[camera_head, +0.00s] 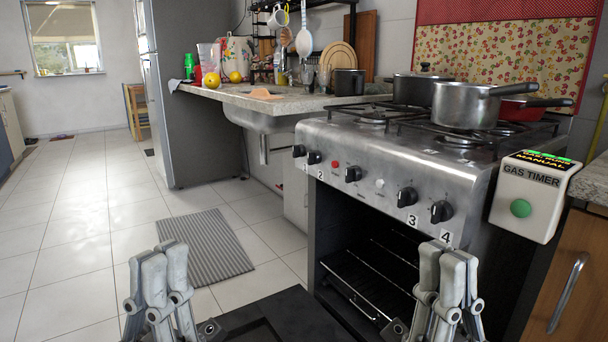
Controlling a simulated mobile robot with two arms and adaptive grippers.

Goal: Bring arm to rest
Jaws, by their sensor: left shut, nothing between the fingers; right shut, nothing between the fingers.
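My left gripper (163,262) is at the bottom left of the head view, pointing up, with its fingers together and empty. My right gripper (446,272) is at the bottom right, also pointing up, shut and empty. It stands in front of the open oven (365,270), below the stove's (400,165) knobs. Both grippers are apart from each other and appear to touch nothing. The rest of both arms is mostly below the picture's edge.
Pots (466,106) stand on the stove. A gas timer box (532,195) hangs at its right, near a wooden cabinet (556,285). The sink counter (285,102) and fridge (205,95) are behind. A grey mat (205,245) lies on the floor; the tiled floor (80,220) at left is clear.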

